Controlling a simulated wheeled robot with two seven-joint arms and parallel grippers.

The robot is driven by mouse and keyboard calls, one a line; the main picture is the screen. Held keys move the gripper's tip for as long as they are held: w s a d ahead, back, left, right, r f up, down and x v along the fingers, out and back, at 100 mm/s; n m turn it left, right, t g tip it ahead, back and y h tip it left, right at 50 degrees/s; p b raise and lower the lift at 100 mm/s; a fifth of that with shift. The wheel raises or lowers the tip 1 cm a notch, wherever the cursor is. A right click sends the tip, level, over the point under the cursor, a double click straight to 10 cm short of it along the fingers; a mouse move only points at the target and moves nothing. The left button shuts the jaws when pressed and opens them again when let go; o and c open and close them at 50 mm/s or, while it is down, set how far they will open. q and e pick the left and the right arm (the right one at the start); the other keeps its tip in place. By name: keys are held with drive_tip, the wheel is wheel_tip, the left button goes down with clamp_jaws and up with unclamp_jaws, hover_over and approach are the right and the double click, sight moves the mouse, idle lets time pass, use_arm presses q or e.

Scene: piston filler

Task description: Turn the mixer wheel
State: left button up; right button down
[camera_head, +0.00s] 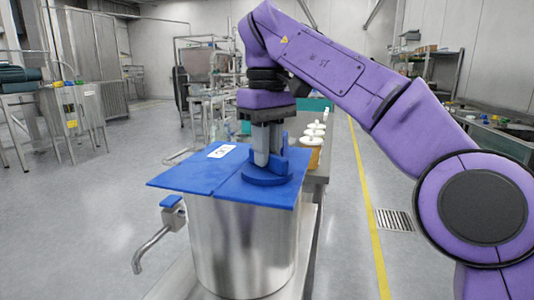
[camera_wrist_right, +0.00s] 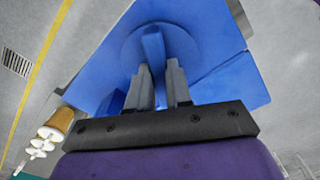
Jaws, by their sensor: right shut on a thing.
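The blue mixer wheel (camera_head: 265,180) is a round disc with an upright bar, on top of the blue lid (camera_head: 190,178) of a steel vessel (camera_head: 240,240). In the wrist view the wheel (camera_wrist_right: 190,44) lies just beyond my fingers, its bar (camera_wrist_right: 154,48) running between them. My right gripper (camera_head: 267,150) points straight down from above and is shut on that bar; it also shows in the right wrist view (camera_wrist_right: 160,90). The fingers hide part of the bar. My left gripper is not in view.
A tap with a blue handle (camera_head: 170,201) sticks out from the vessel's left side. White-topped orange containers (camera_head: 315,140) stand on the bench behind the vessel. A floor drain (camera_head: 394,220) and a yellow line lie right of it. Open floor is at left.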

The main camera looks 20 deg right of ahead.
drive_tip(key=shift+d+r+m, duration=0.1)
drive_tip(key=shift+m, duration=0.2)
drive_tip(key=c, duration=1)
unclamp_jaws()
drive_tip(key=shift+c, duration=0.2)
wheel_tip(320, 180, up, 10)
drive_tip(key=p, duration=0.9)
drive_tip(key=shift+r+p, duration=0.25)
drive_tip(key=shift+p, duration=0.1)
drive_tip(key=shift+w, duration=0.1)
